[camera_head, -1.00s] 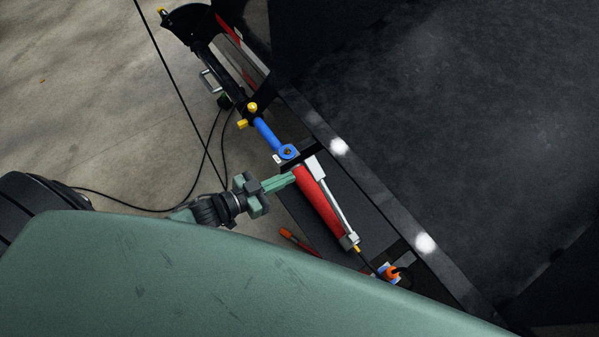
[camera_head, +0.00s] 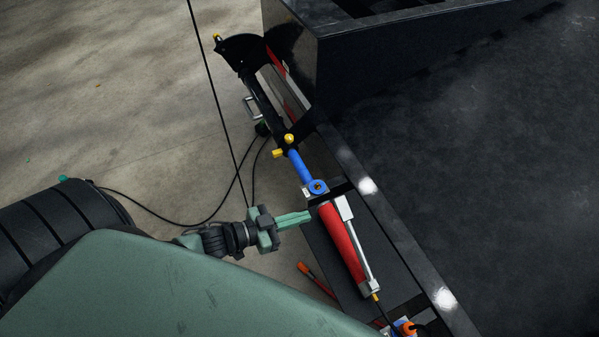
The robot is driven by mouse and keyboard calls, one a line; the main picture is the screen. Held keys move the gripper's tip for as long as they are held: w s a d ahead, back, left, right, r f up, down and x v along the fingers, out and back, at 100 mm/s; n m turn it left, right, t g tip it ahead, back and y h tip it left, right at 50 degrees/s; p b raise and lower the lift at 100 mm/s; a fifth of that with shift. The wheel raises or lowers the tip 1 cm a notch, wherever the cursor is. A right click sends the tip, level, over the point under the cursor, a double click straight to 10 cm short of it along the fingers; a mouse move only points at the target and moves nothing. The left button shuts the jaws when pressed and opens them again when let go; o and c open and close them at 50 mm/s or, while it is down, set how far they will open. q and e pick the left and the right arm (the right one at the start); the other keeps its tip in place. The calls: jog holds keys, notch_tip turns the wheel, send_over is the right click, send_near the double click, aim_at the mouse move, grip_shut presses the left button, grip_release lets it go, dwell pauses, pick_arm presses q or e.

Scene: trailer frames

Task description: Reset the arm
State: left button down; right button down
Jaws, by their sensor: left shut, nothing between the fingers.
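My left gripper (camera_head: 296,219) comes in from the lower left, a green two-finger gripper on a black wrist. Its fingers are shut with nothing between them. The fingertips point right, close to the upper end of a red cylinder (camera_head: 341,240) with a silver rod beside it; I cannot tell whether they touch. Much of my left arm is hidden behind my green body. My right gripper is not in view.
A blue rod (camera_head: 300,167) with yellow knobs (camera_head: 288,139) lies above the cylinder. A dark trailer frame (camera_head: 390,215) runs diagonally, beside a large dark surface (camera_head: 480,140). Black cables (camera_head: 190,222) cross the concrete floor (camera_head: 120,120). An orange-tipped connector (camera_head: 407,328) sits at the bottom.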

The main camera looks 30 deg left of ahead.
pick_arm(q)
jog(key=s+a+f+n+g+y, duration=0.1)
jog(key=s+a+f+y, duration=0.15)
jog(key=f, duration=0.45)
jog(key=s+a+f+n+g+y, duration=0.2)
jog(key=s+a+f, duration=0.1)
jog(key=f, duration=0.5)
jog(key=s+a+f+n+g+y, duration=0.1)
jog(key=s+a+f+y, duration=0.15)
jog(key=f, duration=0.45)
jog(key=s+d+f+g, duration=0.2)
jog(key=s+f, duration=0.2)
jog(key=s, duration=0.4)
jog(key=s+d+f+g+y, duration=0.1)
jog(key=s+d+f+g, duration=0.1)
jog(key=s+f, duration=0.3)
jog(key=s+d+f+g, duration=0.2)
jog(key=s+f, duration=0.3)
jog(key=s, duration=0.5)
jog(key=shift+s+n+g+y, duration=0.3)
jog(key=shift+s+n+g, duration=0.1)
jog(key=shift+g, duration=0.5)
jog(key=shift+w+d, duration=0.1)
